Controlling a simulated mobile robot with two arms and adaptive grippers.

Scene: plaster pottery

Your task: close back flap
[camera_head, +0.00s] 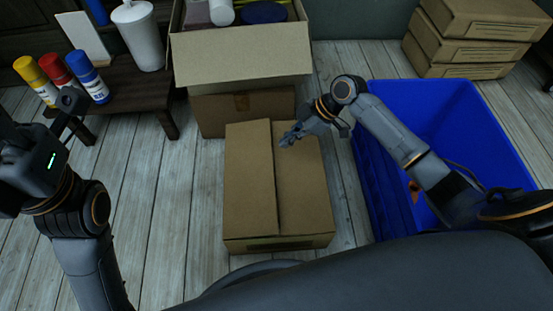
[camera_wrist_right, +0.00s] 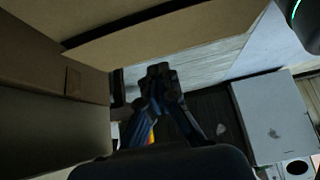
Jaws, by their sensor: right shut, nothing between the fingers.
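A brown cardboard box (camera_head: 300,195) sits on the floor in the middle of the head view. Its two long top flaps lie about flat and meet along a seam, with the left flap (camera_head: 248,180) edge standing slightly proud. No separate back flap shows raised; I cannot tell whether one lies under them. My right gripper (camera_head: 290,138) is shut and empty, over the far part of the box top near the seam; contact is unclear. In the right wrist view its fingers (camera_wrist_right: 162,72) are together below a cardboard edge. My left gripper (camera_head: 70,108) is at the left, away from the box, its fingers unclear.
An open, filled carton (camera_head: 240,60) stands on another box (camera_head: 245,110) just behind. A blue bin (camera_head: 440,110) is close on the right, under my right arm. A dark low table (camera_head: 130,90) with bottles and a white tumbler (camera_head: 138,35) is at the left.

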